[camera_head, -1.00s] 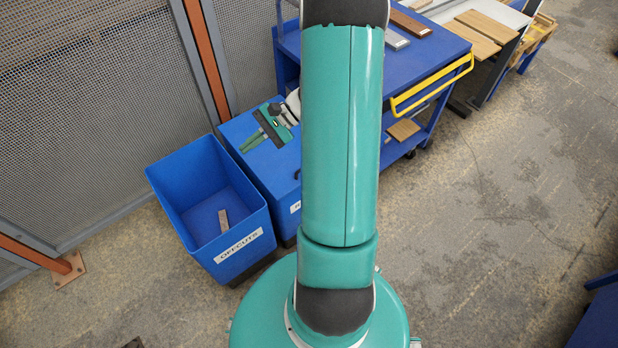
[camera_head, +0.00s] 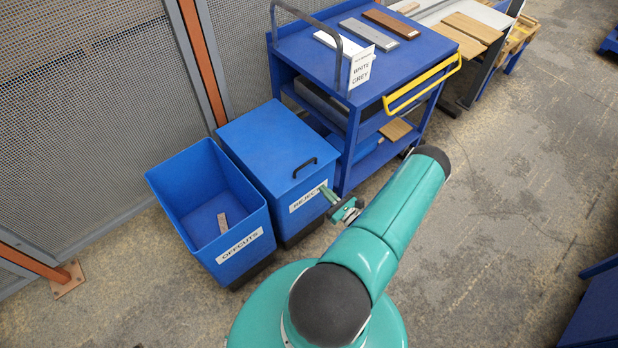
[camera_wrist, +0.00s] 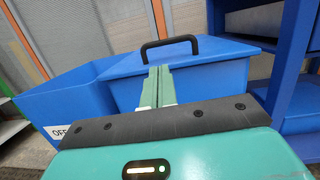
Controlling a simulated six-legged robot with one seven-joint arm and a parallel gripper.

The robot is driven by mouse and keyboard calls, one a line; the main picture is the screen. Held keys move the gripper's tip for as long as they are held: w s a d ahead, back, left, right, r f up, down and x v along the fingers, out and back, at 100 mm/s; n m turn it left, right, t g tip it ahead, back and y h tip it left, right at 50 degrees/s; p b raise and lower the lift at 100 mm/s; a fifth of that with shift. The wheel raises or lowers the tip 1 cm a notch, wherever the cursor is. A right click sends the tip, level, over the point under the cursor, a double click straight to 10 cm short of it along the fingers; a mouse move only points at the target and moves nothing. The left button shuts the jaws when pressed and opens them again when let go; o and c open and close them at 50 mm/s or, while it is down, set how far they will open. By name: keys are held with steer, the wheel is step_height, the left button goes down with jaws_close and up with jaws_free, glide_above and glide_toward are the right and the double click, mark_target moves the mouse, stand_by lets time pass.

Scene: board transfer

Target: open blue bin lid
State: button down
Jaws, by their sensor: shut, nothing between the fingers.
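The blue bin with a REJECT label (camera_head: 308,196) stands closed, its flat blue lid (camera_head: 262,143) down. A black handle (camera_head: 305,168) sits near the lid's front edge. In the wrist view the handle (camera_wrist: 169,45) arches above the lid (camera_wrist: 205,52), just beyond my fingertips. My gripper (camera_head: 326,190) is in front of the bin, near its front right corner and the label. In the wrist view my gripper (camera_wrist: 158,70) has its fingers together and empty, pointing toward the lid's front edge below the handle. I cannot tell whether the fingertips touch the bin.
An open blue OFFCUTS bin (camera_head: 176,178) with a small wood piece (camera_head: 222,222) inside stands left of the closed bin. A blue cart (camera_head: 300,62) with boards and a yellow handle stands behind at right. A mesh fence (camera_head: 90,90) runs behind.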

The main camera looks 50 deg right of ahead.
mark_target(310, 174)
steer(key=shift+m+h, duration=0.5)
steer(key=x, duration=0.6)
steer(key=f+x, duration=0.1)
steer(key=x, duration=0.1)
steer(key=shift+w+d+r, duration=0.1)
steer(key=shift+w+d, duration=0.15)
steer(key=shift+w, duration=0.2)
steer(key=shift+r, duration=0.1)
